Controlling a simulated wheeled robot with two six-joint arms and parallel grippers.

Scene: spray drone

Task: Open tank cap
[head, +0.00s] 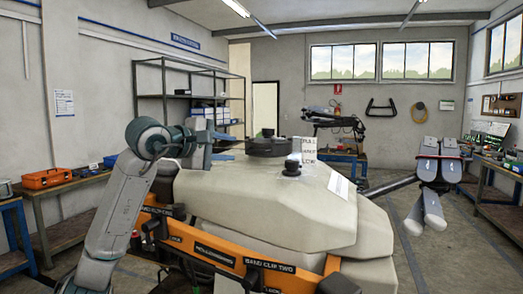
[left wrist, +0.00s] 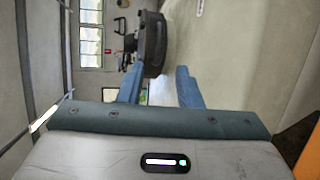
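The cream tank (head: 265,205) fills the middle of the head view, on an orange and black frame. A wide dark round cap (head: 268,146) sits on its top. In the left wrist view the cap (left wrist: 152,45) shows side-on beyond the fingers, against the pale tank (left wrist: 235,65). My left gripper (head: 230,147) is just left of the cap, at about its height. In the left wrist view its two blue fingers (left wrist: 160,72) are apart with nothing between them. A gap shows between fingertips and cap. My right gripper is out of view.
A smaller dark knob (head: 292,165) stands on the tank in front of the cap. A white label card (head: 309,150) is behind it. Pale folded drone parts (head: 430,212) are at right. An orange toolbox (head: 47,178) sits on the left bench. Space above the tank is clear.

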